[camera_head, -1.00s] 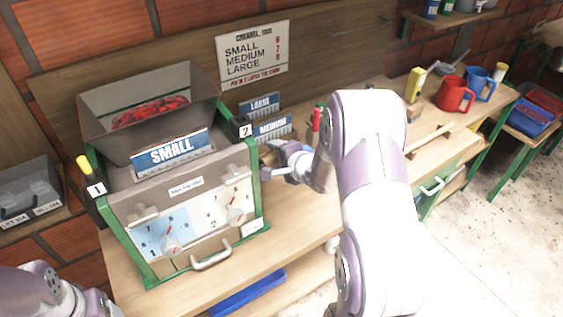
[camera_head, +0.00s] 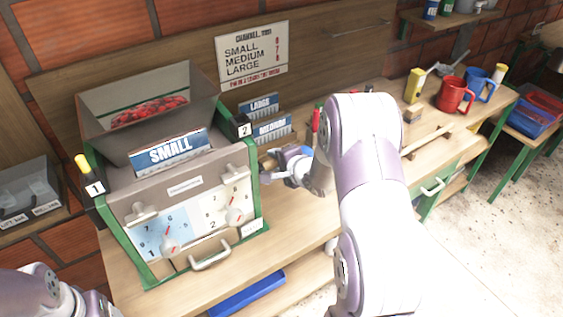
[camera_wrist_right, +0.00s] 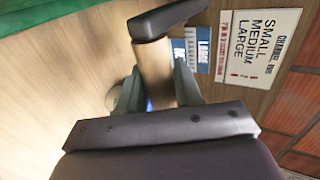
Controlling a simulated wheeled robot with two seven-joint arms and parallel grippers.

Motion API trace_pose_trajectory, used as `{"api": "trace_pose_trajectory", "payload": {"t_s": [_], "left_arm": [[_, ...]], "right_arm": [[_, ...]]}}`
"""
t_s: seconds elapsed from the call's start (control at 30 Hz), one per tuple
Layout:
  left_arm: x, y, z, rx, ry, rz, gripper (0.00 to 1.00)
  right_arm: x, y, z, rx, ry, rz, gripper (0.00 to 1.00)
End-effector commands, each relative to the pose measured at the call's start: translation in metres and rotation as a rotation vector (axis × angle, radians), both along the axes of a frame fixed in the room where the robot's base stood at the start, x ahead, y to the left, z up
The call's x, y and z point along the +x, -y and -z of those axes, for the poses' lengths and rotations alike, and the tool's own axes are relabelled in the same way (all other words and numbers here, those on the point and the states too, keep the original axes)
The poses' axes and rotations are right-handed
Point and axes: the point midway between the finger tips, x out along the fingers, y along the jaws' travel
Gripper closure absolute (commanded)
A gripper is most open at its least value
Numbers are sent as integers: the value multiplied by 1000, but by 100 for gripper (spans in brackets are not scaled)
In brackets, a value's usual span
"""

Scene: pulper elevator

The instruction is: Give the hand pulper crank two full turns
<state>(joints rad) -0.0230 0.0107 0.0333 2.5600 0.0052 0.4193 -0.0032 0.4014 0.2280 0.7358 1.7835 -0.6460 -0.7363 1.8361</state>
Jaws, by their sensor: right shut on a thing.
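The hand pulper (camera_head: 185,190) is a grey box with a green frame on the bench, with a hopper of red cherries (camera_head: 150,112) on top. Its crank is on the right side. In the right wrist view the black crank arm (camera_wrist_right: 167,18) ends in a wooden handle (camera_wrist_right: 153,65). My right gripper (camera_wrist_right: 157,95) is shut on this handle, one finger on each side. In the head view the right gripper (camera_head: 268,169) is beside the pulper's right side, where the crank is mostly hidden. Only part of my left arm shows at lower left; its gripper is out of view.
A SMALL plate (camera_head: 168,153) sits at the hopper front. LARGE (camera_head: 260,105) and MEDIUM (camera_head: 271,128) plates stand behind the right gripper. A red mug (camera_head: 455,95) and blue mug (camera_head: 480,86) are farther right. A sign (camera_head: 252,55) hangs on the back board.

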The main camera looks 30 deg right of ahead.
Motion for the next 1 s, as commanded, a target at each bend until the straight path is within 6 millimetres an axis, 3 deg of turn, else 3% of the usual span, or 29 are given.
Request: {"api": "trace_pose_trajectory", "payload": {"t_s": [0.03, 0.1, 0.4, 0.67, 1.0], "left_arm": [[0, 0, 9, 0, 0, 0, 30], [0, 0, 13, 0, 0, 0, 30], [0, 0, 12, 0, 0, 0, 30], [0, 0, 27, 0, 0, 0, 30], [0, 0, 30, 0, 0, 0, 30]], "right_arm": [[1, -1, 15, 2, -5, -1, 90], [3, -1, 23, 2, -4, -2, 90], [5, -1, 24, 1, -3, -2, 90], [23, -3, 54, 0, -8, -2, 90], [29, -5, 64, 2, -16, 0, 90]]}}
